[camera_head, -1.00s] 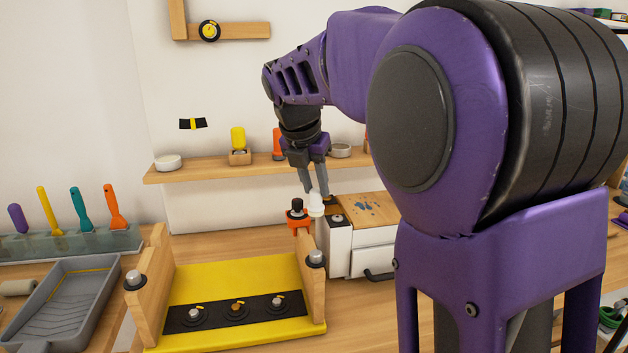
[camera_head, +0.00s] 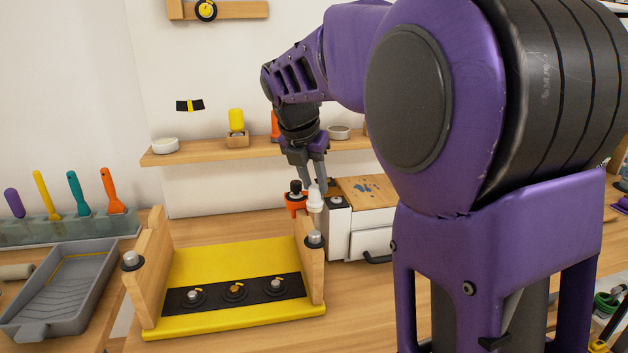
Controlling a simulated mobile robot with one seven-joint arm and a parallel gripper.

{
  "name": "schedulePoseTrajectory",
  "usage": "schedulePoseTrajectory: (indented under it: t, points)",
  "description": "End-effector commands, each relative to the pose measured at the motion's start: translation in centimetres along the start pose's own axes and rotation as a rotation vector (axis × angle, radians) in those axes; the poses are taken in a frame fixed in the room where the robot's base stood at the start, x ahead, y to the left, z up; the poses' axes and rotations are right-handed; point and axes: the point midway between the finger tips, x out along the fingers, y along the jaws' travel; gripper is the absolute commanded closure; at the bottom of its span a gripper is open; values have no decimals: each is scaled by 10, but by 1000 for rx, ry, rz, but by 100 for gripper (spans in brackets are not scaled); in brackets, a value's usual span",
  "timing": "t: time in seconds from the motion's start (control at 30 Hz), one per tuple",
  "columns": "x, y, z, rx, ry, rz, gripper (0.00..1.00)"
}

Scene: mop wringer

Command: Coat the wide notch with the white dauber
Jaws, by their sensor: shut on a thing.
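My gripper (camera_head: 321,186), pointing down, is shut on the white dauber (camera_head: 315,203). The dauber is roughly upright, beside the orange holder with a black knob (camera_head: 296,204), near the far end of the right wooden side board (camera_head: 311,258). I cannot tell whether the dauber touches the board or holder. A yellow-based stand (camera_head: 235,257) has two wooden side boards and a black strip (camera_head: 212,297) with several round knobs. The left side board (camera_head: 150,270) has a step in its top edge. I cannot make out which notch is the wide one.
A white drawer unit with a wooden top (camera_head: 362,192) stands right of the gripper. A wall shelf (camera_head: 210,153) runs behind. A grey paint tray (camera_head: 62,285) and a rack of coloured handles (camera_head: 62,228) are at left. The table front right of the stand is clear.

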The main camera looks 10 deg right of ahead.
Motion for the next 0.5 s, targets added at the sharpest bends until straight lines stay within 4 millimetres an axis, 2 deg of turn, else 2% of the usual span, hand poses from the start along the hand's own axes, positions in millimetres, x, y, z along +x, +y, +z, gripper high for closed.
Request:
schedulePoseTrajectory:
  t: [0.5]
  points:
    - [5,0,-2,0,0,-1,100]
